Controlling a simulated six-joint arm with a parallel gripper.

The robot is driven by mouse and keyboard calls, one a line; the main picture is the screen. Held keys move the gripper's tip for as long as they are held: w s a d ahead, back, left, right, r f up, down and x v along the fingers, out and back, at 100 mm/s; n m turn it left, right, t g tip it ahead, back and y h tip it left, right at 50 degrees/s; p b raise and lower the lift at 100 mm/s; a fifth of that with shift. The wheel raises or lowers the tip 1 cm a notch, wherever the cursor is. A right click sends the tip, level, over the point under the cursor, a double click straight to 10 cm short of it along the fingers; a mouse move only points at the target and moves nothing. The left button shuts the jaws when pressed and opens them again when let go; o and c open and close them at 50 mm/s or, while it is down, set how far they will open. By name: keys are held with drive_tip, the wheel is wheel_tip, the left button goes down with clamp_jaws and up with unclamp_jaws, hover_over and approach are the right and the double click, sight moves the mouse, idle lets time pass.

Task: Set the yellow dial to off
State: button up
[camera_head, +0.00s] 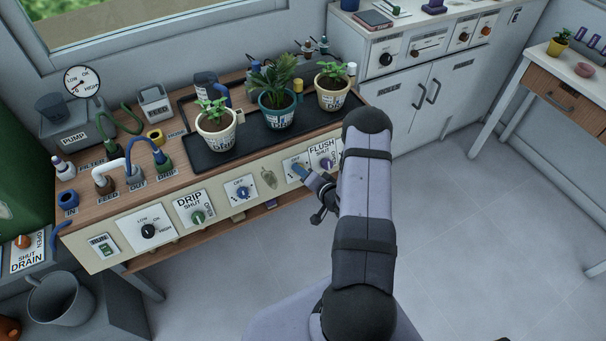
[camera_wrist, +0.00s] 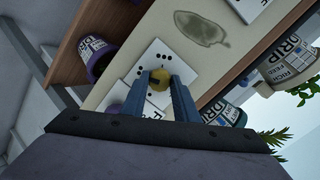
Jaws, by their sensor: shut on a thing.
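The yellow dial (camera_wrist: 160,79) shows in the wrist view, on a white plate with black dots (camera_wrist: 157,56) on the cream front panel. My gripper (camera_wrist: 161,90) has its two blue fingers on either side of the dial and is shut on it. A dark mark shows on the dial's face; its exact setting is hard to tell. In the head view my gripper (camera_head: 307,174) is at the panel's right part, by a white plate with small print (camera_head: 292,161). The dial itself is hidden there behind the fingers.
The FLUSH plate with a purple dial (camera_head: 326,163) is close on the right. A blue dial (camera_head: 242,192), a green DRIP dial (camera_head: 198,216) and a leaf decal (camera_head: 268,178) are on the left. Potted plants stand on a black tray (camera_head: 299,122) above. The floor in front is clear.

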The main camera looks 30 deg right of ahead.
drive_tip(key=shift+f+n+t+h+b, duration=0.1)
drive_tip(key=shift+n+t+h+b, duration=0.2)
drive_tip(key=shift+n+b, duration=4.1)
drive_tip(key=shift+f+n+t+h+b, duration=0.1)
drive_tip(key=shift+n+t+h+b, duration=0.2)
drive_tip(key=shift+n+b, duration=4)
drive_tip(key=shift+f+n+t+h+b, duration=0.2)
drive_tip(key=shift+n+b, duration=1.85)
drive_tip(key=shift+n, duration=4.65)
drive_tip(key=shift+r, duration=0.2)
drive_tip(key=o, duration=1.1)
drive_tip(key=shift+c, duration=0.2)
drive_tip(key=shift+s, duration=0.1)
